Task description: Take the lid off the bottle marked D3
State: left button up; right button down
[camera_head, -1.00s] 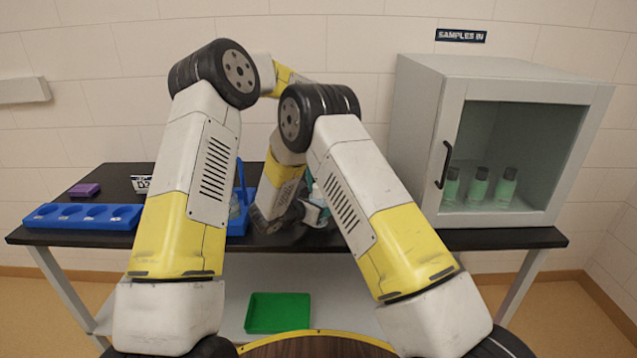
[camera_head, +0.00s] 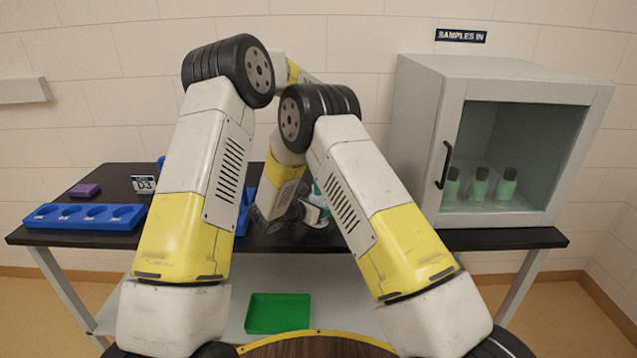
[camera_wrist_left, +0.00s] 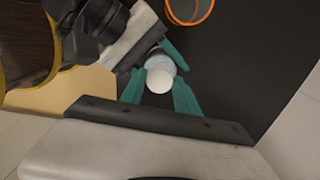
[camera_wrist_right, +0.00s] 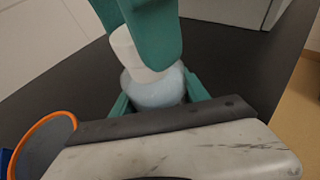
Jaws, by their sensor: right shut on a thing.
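A pale blue bottle (camera_wrist_right: 155,90) with a white lid (camera_wrist_right: 138,50) shows in the right wrist view; no marking on it is readable. My right gripper (camera_wrist_right: 157,97) is shut on the bottle's body, one teal finger on each side. My left gripper (camera_wrist_left: 157,86) is at the lid, its teal fingers on either side of it and apart from each other. In the left wrist view the white lid (camera_wrist_left: 159,80) lies between them, with a small gap. In the head view my arms mostly hide the bottle. A card reading D3 (camera_head: 143,184) stands on the table.
An orange-rimmed container (camera_wrist_right: 42,145) is close to the bottle. A blue tray with several recesses (camera_head: 85,217) and a purple block (camera_head: 85,190) are at the left. A cabinet (camera_head: 420,140) with three green bottles stands right. A green tray (camera_head: 278,312) is below.

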pick_arm(q)
jog(key=shift+o, duration=1.4)
jog(key=shift+r, duration=2.25)
jog(key=shift+c, duration=0.4)
notch_tip(320, 180, up, 2)
jog(key=m, duration=0.5)
jog(key=r+m, duration=0.1)
jog(key=m, duration=0.1)
jog(key=shift+r+m, duration=0.15)
jog(key=shift+m, duration=0.15)
notch_tip(320, 180, down, 8)
jog(key=shift+r, duration=0.1)
